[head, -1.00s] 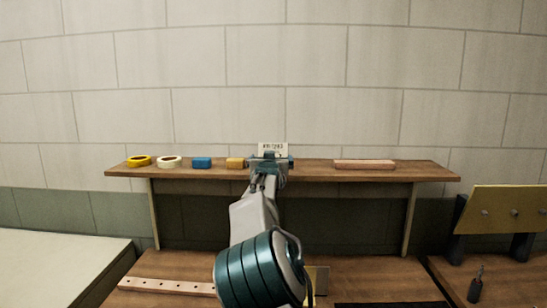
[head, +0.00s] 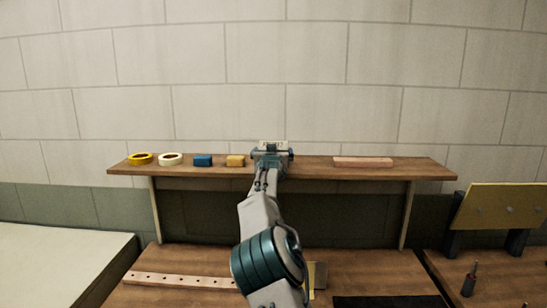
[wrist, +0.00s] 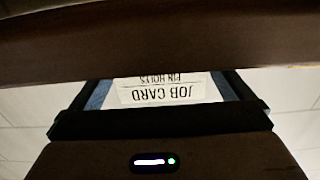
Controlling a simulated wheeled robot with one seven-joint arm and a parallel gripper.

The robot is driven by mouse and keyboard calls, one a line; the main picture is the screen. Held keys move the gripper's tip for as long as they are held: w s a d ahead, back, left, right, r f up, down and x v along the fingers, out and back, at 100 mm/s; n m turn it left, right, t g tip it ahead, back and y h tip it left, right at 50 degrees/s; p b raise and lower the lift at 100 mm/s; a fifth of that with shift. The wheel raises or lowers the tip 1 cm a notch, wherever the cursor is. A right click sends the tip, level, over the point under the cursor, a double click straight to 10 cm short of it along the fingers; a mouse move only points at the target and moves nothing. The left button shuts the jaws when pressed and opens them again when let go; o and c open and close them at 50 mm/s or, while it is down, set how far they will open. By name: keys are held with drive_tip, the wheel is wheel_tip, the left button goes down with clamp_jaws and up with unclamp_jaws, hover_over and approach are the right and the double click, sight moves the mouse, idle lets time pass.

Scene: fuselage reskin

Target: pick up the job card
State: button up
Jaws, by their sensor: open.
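The job card (head: 272,144) is a small white card with dark print, standing on the wall shelf. In the head view my gripper (head: 271,154) is in front of it and hides its lower part. In the wrist view the card (wrist: 160,93) shows upside down, with "JOB CARD" readable. It lies between the two fingers of my open gripper (wrist: 163,84), with a finger to each side. I cannot tell whether either finger touches it.
The wooden shelf (head: 215,172) also holds a yellow tape roll (head: 140,158), a white roll (head: 170,159), a blue block (head: 203,160) and a tan block (head: 236,160) left of my gripper. A pinkish bar (head: 363,162) lies to the right. A workbench (head: 205,262) is below.

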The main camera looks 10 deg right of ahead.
drive_tip(key=c, duration=0.7)
